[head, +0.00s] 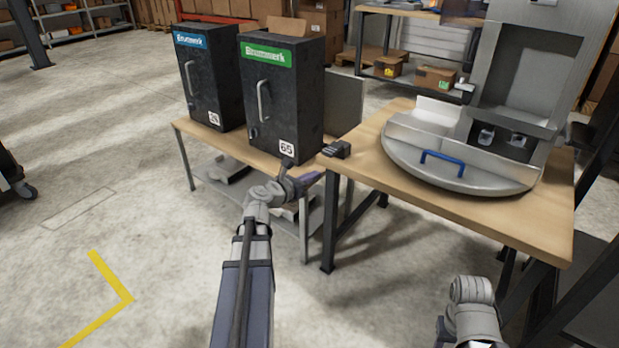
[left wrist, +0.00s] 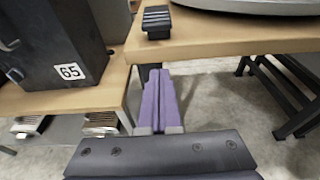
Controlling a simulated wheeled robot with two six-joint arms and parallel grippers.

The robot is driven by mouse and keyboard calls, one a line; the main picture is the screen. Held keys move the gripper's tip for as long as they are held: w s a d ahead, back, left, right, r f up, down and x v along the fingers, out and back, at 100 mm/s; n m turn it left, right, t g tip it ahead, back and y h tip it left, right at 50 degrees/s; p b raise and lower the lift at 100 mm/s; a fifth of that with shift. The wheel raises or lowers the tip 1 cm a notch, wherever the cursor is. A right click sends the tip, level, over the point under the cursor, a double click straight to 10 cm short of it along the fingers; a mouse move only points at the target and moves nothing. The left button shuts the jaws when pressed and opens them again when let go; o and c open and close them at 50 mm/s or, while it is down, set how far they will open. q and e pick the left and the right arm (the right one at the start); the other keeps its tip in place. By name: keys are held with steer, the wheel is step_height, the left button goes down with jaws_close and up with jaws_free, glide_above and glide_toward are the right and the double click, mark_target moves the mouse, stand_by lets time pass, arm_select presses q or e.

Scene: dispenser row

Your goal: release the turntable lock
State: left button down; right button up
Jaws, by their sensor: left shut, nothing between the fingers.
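The turntable (head: 460,178) is a round grey metal disc with a low upright wall across it and a blue handle (head: 442,158). It sits on a wooden-topped table at the right. A small black ridged block (head: 338,149), which may be the lock, sits at the table's left front corner; it also shows at the top of the left wrist view (left wrist: 156,20). My left gripper (head: 316,176) has purple fingers, shut and empty. In the left wrist view its fingertips (left wrist: 158,72) point toward the black block, apart from it. My right gripper is out of view.
Two black cabinets, one with a blue label (head: 205,80) and one with a green label (head: 280,95), stand on a lower bench at the left. The table edge (left wrist: 230,45) lies beyond my left fingers. A grey metal housing (head: 535,70) stands behind the turntable.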

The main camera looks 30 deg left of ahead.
mark_target(329, 151)
arm_select(q)
steer(key=b+x, duration=0.1)
steer(key=x, duration=0.5)
steer(key=shift+a+f, duration=0.1)
steer(key=shift+f, duration=0.05)
steer(key=shift+s+r+p, duration=0.15)
steer(key=shift+r+p, duration=1.85)
steer(key=shift+r, duration=0.1)
step_height(329, 151, up, 5)
steer(key=g+p, duration=0.5)
steer(key=p, duration=0.8)
steer(key=shift+f+y+p, duration=0.15)
steer(key=shift+y+p, duration=0.15)
steer(key=shift+p, duration=0.1)
steer(key=shift+f+b, duration=0.4)
steer(key=shift+b, duration=0.1)
steer(key=shift+r, duration=0.15)
